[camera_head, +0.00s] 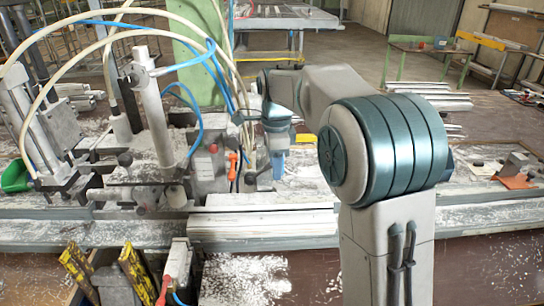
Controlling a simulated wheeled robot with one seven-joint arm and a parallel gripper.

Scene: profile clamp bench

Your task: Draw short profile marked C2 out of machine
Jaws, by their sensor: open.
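My arm reaches forward from the right of the view, and my gripper (277,165) points down just right of the machine's middle. It is small and partly turned away in this view; its fingers are apart, and nothing shows between them. The machine (205,170) is a bench clamp with upright cylinders, hoses and a red button. Pale profiles (262,222) lie along the bench front below my gripper. I can read no C2 mark, so I cannot tell which piece is the short profile. My arm hides part of the bench on the right.
Blue and cream hoses (110,38) loop over the machine. An orange-red handle (233,165) stands close left of my gripper. Stacked profiles (432,95) lie at the back right, and an orange piece (515,181) lies at the far right. Yellow-black levers (137,272) stand at the front left.

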